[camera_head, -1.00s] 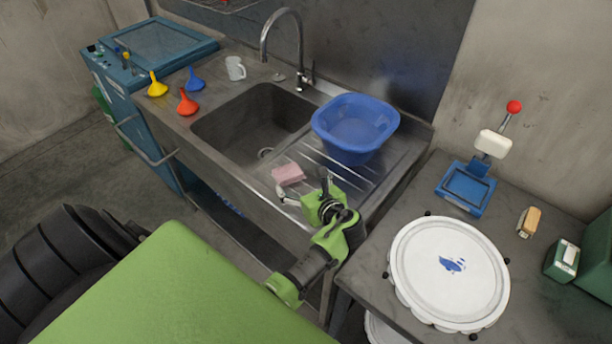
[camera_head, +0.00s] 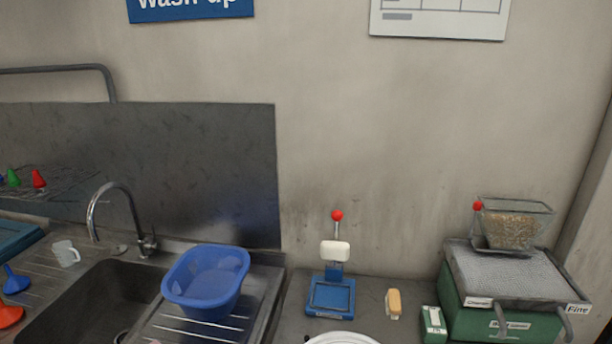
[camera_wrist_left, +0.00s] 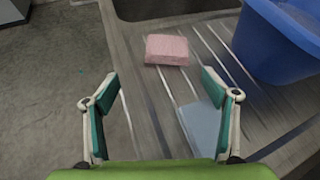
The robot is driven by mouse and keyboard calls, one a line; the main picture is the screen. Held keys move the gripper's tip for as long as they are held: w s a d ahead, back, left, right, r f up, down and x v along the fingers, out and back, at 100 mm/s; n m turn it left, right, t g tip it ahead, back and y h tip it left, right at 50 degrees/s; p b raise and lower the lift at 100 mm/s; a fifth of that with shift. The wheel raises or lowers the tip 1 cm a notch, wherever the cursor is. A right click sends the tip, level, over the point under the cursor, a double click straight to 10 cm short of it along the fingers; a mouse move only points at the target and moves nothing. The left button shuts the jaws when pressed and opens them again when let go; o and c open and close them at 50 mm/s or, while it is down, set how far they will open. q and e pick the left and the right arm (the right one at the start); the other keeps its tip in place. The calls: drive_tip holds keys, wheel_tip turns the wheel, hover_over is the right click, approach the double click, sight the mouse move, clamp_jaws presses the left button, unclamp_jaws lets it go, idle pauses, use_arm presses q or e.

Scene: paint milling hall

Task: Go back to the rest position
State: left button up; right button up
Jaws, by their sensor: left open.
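My left gripper (camera_wrist_left: 162,95) is in the left wrist view, its two green-padded fingers spread apart with nothing between them. It is over the front edge of the steel drainboard. A pink sponge (camera_wrist_left: 167,49) lies on the drainboard beyond the fingertips. A flat pale blue piece (camera_wrist_left: 203,125) shows beside the right finger; I cannot tell what it is. Neither gripper shows in the head view now.
A blue basin (camera_head: 207,282) stands on the drainboard right of the sink (camera_head: 95,305) and tap (camera_head: 118,205). On the right counter are a blue hand press (camera_head: 331,296), a brush (camera_head: 394,303) and a green machine (camera_head: 510,290).

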use_arm(q)
drive_tip(key=s+d+f+n+g+h, duration=0.25)
drive_tip(key=s+d+n+h, duration=0.25)
drive_tip(key=s+n, duration=0.7)
drive_tip(key=s+d+r+n+h, duration=0.4)
drive_tip(key=s+d+n+h, duration=0.3)
drive_tip(key=s+d, duration=0.5)
wheel_tip(320, 180, down, 33)
drive_tip(key=s+g+b, duration=0.1)
drive_tip(key=s+b, duration=0.2)
drive_tip(key=b, duration=0.4)
drive_tip(key=s+a+f+b, duration=0.1)
drive_tip(key=s+f+b, duration=0.1)
drive_tip(key=s+f, duration=0.6)
drive_tip(key=s+a+f+g+b, duration=0.1)
drive_tip(key=s+a+f+b, duration=0.1)
drive_tip(key=s+f, duration=0.6)
wheel_tip(320, 180, down, 6)
drive_tip(key=shift+s+r+y+b, duration=0.15)
drive_tip(key=shift+y+b, duration=0.25)
drive_tip(key=shift+b, duration=0.4)
drive_tip(key=shift+a, duration=0.1)
